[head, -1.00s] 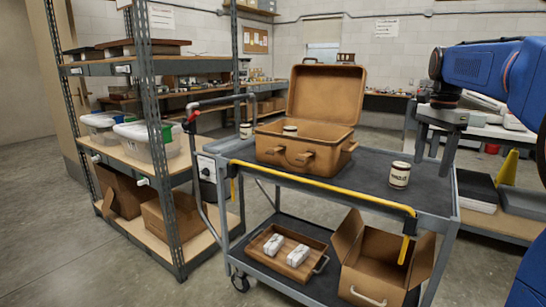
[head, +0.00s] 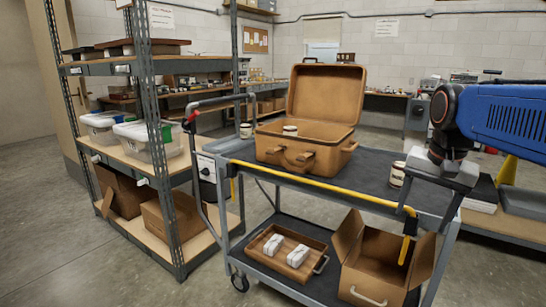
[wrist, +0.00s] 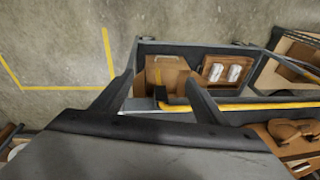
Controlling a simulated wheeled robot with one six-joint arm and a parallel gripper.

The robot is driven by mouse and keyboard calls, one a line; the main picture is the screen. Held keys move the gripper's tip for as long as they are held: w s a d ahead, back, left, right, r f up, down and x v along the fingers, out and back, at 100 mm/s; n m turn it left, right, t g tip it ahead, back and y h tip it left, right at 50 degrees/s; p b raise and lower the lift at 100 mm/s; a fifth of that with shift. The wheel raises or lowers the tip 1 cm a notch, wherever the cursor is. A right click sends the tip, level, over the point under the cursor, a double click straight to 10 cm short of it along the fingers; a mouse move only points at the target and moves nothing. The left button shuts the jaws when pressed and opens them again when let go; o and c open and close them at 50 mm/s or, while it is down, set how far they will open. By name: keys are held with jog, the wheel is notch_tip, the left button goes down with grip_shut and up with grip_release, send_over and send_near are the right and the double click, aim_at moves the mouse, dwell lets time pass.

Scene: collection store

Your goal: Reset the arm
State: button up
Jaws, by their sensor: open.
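My gripper (head: 424,215) is open and empty at the right end of the cart, in front of a labelled can. In the wrist view its two fingers (wrist: 160,85) stand apart with nothing between them. The can (head: 396,175) stands on the cart's dark top (head: 350,182), its right side partly hidden by my gripper. An open tan suitcase (head: 300,158) stands on the cart with its lid up. A second can (head: 290,131) shows inside it, and a third (head: 246,131) stands behind its left side.
The cart's lower shelf holds a wooden tray (head: 265,258) with two white packages and an open cardboard box (head: 370,280). A yellow bar (head: 320,186) runs along the cart's front edge. A shelf rack (head: 160,150) stands at the left. Floor at the lower left is clear.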

jog(key=s+a+f+n+t, duration=0.1)
jog(key=s+a+f+n, duration=0.1)
jog(key=s+f+n, duration=0.2)
jog(key=s+a+f+n+t, duration=0.1)
jog(key=s+a+f+n, duration=0.2)
jog(key=s+f, duration=0.7)
jog(key=shift+s+f+n, duration=0.4)
jog(key=shift+s, duration=0.15)
jog(key=shift+a, duration=0.1)
